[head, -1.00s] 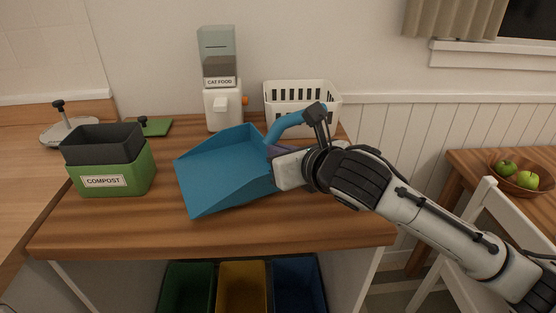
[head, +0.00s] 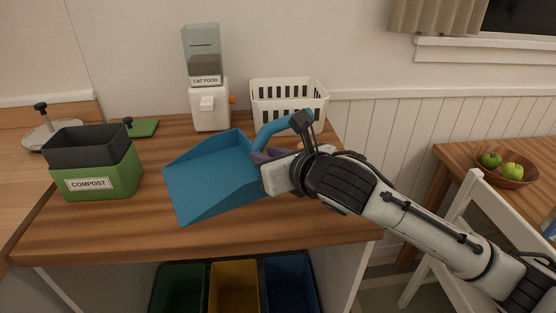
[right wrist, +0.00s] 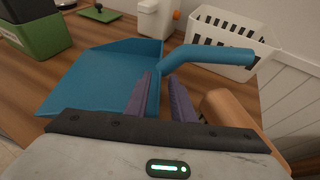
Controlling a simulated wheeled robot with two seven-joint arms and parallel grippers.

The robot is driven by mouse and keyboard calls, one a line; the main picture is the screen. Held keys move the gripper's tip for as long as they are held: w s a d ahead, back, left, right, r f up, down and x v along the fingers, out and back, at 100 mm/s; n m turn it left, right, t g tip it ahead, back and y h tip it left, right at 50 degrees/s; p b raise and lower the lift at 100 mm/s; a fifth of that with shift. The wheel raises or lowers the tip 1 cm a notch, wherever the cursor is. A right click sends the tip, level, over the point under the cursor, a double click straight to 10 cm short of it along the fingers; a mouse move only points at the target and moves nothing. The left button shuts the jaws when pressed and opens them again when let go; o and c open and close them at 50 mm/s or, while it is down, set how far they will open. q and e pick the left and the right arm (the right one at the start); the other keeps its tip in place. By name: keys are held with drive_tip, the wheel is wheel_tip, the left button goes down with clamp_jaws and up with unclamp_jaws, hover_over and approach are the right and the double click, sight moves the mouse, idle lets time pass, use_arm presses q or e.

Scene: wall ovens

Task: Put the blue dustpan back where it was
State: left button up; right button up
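The blue dustpan (head: 214,177) is over the wooden counter, its open pan toward the left and its curved handle (head: 272,130) at the back right. I cannot tell whether its underside touches the wood. My right gripper (head: 260,157) is at the pan's right side, below the handle. In the right wrist view its purple fingers (right wrist: 161,88) are close together on both sides of the dustpan's (right wrist: 98,78) blue edge near the handle base, shut on it. The exact contact is partly hidden. My left gripper is not in view.
A green compost bin (head: 100,178) stands left, a cat food dispenser (head: 209,105) and a white basket (head: 290,104) behind. A tan cylinder (right wrist: 228,108) lies beside my right fingers. Front counter wood (head: 110,235) is clear. Open bins (head: 235,285) sit below; a white chair (head: 447,235) stands right.

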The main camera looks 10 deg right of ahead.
drive_tip(key=v, duration=1.1)
drive_tip(key=shift+s+d+p, duration=0.2)
drive_tip(key=shift+s+p, duration=0.1)
drive_tip(key=shift+p, duration=0.05)
drive_tip(key=shift+r, duration=0.1)
